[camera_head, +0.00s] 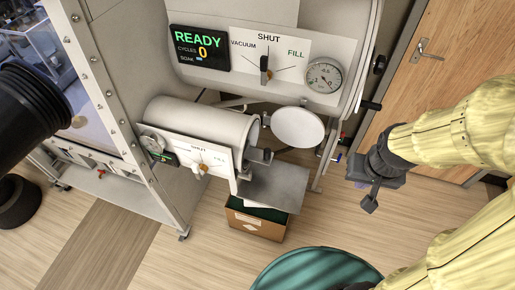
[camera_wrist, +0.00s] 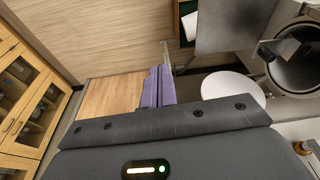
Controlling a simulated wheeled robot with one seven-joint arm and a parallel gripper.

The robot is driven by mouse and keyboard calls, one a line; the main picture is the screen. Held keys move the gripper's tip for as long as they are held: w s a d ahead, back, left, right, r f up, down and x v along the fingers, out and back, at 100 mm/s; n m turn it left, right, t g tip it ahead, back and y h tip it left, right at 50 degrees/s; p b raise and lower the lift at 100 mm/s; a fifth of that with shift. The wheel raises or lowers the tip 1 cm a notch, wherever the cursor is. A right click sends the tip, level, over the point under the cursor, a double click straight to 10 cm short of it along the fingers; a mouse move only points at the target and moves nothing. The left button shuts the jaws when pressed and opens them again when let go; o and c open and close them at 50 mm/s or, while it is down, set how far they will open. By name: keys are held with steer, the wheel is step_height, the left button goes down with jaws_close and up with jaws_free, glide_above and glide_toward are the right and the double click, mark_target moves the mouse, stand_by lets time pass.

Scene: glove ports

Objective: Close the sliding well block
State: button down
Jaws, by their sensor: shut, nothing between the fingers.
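A small grey block (camera_head: 258,155) sits at the mouth of the small cylindrical chamber (camera_head: 205,120); it also shows in the wrist view (camera_wrist: 279,48), with a dark purplish top. I take it for the well block, but cannot tell for sure or see how far it is slid out. A flat grey shelf (camera_head: 277,187) juts out below the mouth. The chamber's round lid (camera_head: 298,127) stands swung open. My gripper (camera_head: 369,204) is to the right of the shelf, clear of everything. In the wrist view its purple fingers (camera_wrist: 158,86) are together and empty.
A cardboard box (camera_head: 256,222) stands on the floor under the shelf. A larger chamber with a READY display (camera_head: 199,48) and a gauge is above. A wooden door (camera_head: 450,70) is at the right, and a teal round thing (camera_head: 315,268) is at the bottom. Open floor lies between.

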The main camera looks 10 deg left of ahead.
steer(key=m+g+y+p, duration=0.2)
steer(key=m+y, duration=0.7)
steer(key=m, duration=1)
glide_toward(247, 152)
steer(key=v, duration=0.4)
steer(key=shift+s, duration=0.2)
steer(key=p+x, duration=0.1)
steer(key=x, duration=0.9)
steer(key=shift+p, duration=0.4)
steer(key=shift+w, duration=0.1)
